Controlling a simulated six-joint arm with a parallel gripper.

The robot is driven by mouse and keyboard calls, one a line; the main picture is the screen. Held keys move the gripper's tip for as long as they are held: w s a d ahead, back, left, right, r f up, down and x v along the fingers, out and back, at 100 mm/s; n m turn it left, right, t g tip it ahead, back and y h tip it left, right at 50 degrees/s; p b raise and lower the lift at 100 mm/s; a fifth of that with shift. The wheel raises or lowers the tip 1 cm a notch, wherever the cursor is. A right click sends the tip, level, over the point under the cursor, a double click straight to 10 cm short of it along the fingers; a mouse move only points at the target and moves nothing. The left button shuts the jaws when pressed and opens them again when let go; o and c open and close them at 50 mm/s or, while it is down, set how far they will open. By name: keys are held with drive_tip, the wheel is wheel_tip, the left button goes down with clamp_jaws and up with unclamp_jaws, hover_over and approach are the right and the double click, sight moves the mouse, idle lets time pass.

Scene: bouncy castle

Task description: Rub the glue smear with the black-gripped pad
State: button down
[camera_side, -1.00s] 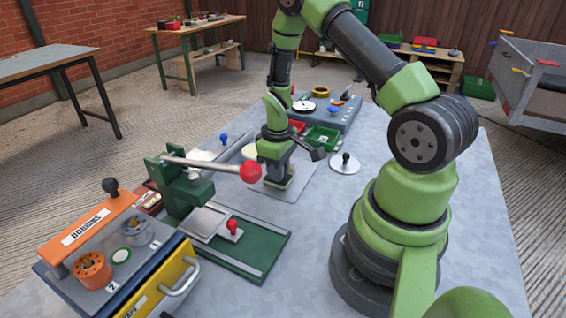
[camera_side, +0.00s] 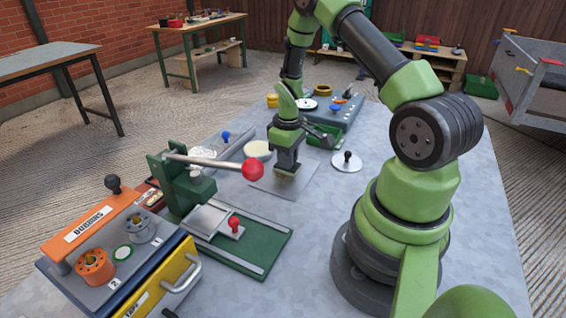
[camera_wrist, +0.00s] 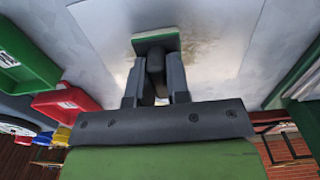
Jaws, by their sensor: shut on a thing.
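My gripper (camera_side: 287,155) is shut on the black grip (camera_wrist: 156,75) of a pad. The pad (camera_wrist: 155,41), with a green backing and a pale edge, is at the fingertips and appears to be down on a light grey sheet (camera_side: 258,186). The glue smear (camera_wrist: 200,48) shows in the wrist view as faint brownish speckles on the sheet, beside the pad and towards the right. Part of the smear may be hidden under the pad and fingers. In the side view I cannot make out the smear.
A green press with a red-ball lever (camera_side: 252,169) stands left of my gripper. A white disc with a black knob (camera_side: 347,161) lies to the right. A green bin (camera_side: 325,134) and a grey-blue tray (camera_side: 335,112) are behind.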

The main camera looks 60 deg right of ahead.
sight(278, 186)
drive_tip(key=shift+d, duration=2)
drive_tip(key=shift+s, duration=0.35)
drive_tip(key=shift+a, duration=5.25)
drive_tip(key=shift+d, duration=5.15)
drive_tip(key=shift+d+r, duration=0.15)
drive_tip(key=shift+d, duration=0.05)
wheel_tip(278, 186, up, 8)
drive_tip(key=shift+a, duration=0.1)
